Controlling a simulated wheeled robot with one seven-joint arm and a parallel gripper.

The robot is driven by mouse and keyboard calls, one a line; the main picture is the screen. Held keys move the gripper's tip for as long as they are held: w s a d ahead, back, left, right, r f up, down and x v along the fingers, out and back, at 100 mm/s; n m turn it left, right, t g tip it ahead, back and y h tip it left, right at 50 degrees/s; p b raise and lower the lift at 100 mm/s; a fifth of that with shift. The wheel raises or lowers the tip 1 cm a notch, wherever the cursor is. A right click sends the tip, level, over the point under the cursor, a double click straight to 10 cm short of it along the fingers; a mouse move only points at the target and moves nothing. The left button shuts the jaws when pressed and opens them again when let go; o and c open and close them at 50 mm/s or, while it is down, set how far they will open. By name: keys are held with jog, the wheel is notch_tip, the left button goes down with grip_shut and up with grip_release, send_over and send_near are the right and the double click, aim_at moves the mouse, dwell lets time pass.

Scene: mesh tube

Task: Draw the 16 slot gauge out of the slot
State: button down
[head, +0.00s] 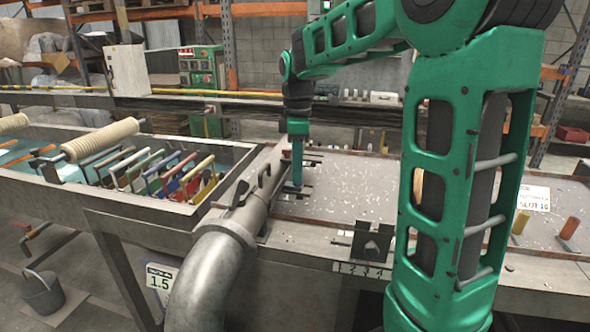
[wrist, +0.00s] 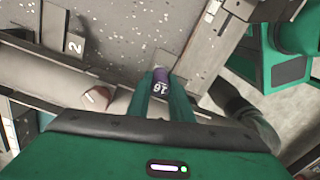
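In the wrist view the 16 slot gauge (wrist: 160,79) shows as a purple grip marked 16, its number upside down. It lies between the two green fingers of my gripper (wrist: 163,88), which sit close on both sides and look shut on it. In the head view my gripper (head: 297,178) points straight down at the table beside the pipe, over dark metal plates. The gauge cannot be made out there. The slot and the gauge's lower end are hidden, so I cannot tell how deep it sits.
A grey pipe (head: 212,270) runs along the left of the speckled table (head: 350,215). A notched metal block (head: 372,243) stands at the front. A SLOT 16 sign (head: 533,198), a yellow peg (head: 520,221) and an orange peg (head: 569,228) are at right. Coloured frames (head: 178,175) fill the left tank.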

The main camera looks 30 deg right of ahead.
jog(key=shift+s+d, duration=0.1)
jog(key=shift+s+d, duration=1)
jog(key=shift+s, duration=0.15)
jog(key=c, duration=1.5)
grip_release()
notch_tip(320, 180, up, 11)
jog(key=shift+f, duration=0.1)
